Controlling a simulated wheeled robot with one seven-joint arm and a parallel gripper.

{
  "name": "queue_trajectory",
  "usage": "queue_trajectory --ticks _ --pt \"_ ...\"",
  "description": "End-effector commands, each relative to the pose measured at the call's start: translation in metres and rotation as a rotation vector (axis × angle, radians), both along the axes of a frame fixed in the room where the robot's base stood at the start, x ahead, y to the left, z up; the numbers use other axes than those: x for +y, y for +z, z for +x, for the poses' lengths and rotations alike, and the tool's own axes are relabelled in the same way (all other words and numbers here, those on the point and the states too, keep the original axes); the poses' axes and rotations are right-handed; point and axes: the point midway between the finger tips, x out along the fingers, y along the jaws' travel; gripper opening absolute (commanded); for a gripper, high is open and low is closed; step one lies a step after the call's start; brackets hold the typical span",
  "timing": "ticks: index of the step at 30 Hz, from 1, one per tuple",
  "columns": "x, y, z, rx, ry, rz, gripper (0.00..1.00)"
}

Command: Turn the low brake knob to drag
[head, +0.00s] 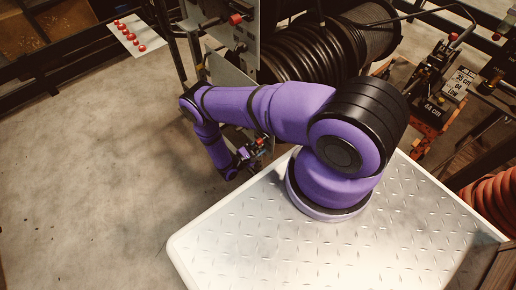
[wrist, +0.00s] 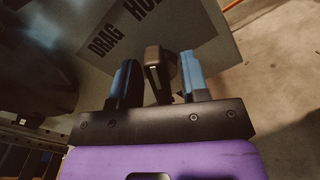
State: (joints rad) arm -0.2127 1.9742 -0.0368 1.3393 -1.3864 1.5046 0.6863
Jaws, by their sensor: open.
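In the wrist view a dark knob (wrist: 157,76) with a pale mark on its side stands out from a grey plate (wrist: 196,22). The plate is lettered "DRAG" at left and "HO…" further right, the rest cut off or hidden. My gripper (wrist: 158,64) is open, with one blue-tipped finger on each side of the knob. A small gap shows between the knob and the right finger; the left finger also looks apart from it. In the head view my gripper (head: 246,158) is low beside the machine, and I cannot make out the knob there.
A large reel of black hose (head: 310,48) stands behind my arm. A grey upright panel (head: 238,40) with red-tipped controls is left of it. A sheet with red dots (head: 133,34) lies at upper left. Orange hose (head: 497,200) is at right. Open concrete floor (head: 90,190) fills the left.

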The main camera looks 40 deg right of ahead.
Motion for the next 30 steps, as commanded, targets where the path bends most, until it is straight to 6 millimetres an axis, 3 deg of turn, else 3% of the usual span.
queue_trajectory --ticks 2,6,17,30 --pt "0.0001 0.0001 0.0001 0.0 0.0 0.0 0.37" --pt "0.0002 0.0001 0.0001 0.0 0.0 0.0 0.1" --pt "0.0006 0.0006 0.0006 0.049 0.001 -0.004 0.1" --pt "0.0013 0.001 0.0024 0.382 0.003 -0.016 0.1"
